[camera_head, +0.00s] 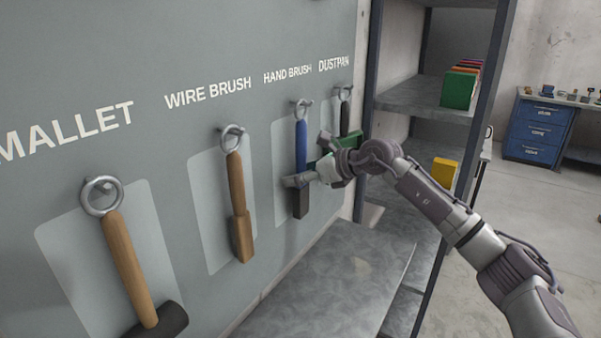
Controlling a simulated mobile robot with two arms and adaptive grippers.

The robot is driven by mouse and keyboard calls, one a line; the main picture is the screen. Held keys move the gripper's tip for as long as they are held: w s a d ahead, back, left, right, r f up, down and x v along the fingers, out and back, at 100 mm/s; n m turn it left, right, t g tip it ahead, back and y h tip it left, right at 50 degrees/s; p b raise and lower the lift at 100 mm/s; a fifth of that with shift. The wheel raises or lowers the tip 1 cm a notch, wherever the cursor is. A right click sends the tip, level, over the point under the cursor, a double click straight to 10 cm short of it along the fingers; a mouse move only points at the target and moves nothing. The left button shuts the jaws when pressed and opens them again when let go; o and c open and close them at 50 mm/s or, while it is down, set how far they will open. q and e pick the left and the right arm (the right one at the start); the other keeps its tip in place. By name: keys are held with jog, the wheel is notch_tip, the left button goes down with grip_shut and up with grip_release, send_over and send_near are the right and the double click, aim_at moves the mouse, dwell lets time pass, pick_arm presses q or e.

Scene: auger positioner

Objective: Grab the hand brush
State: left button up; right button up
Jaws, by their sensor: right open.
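The hand brush (301,146) hangs by a metal ring from a peg on the grey tool board, under the label HAND BRUSH. It has a blue handle and a dark lower part. My right gripper (296,176) is open at the brush's lower handle, with its fingers reaching in from the right. The gripper hides part of the lower brush, and I cannot tell whether the fingers touch it. My left gripper is not in view.
The green dustpan (345,139) hangs just right of the brush, close behind my right gripper. The wire brush (236,185) and mallet (128,258) hang to the left. A metal bench (335,285) lies below. A shelf rack (415,97) stands to the right.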

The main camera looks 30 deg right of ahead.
jog(key=shift+s, duration=0.1)
jog(key=shift+d, duration=0.1)
jog(key=c, duration=1.3)
jog(key=shift+r, duration=0.15)
jog(key=shift+c, duration=0.2)
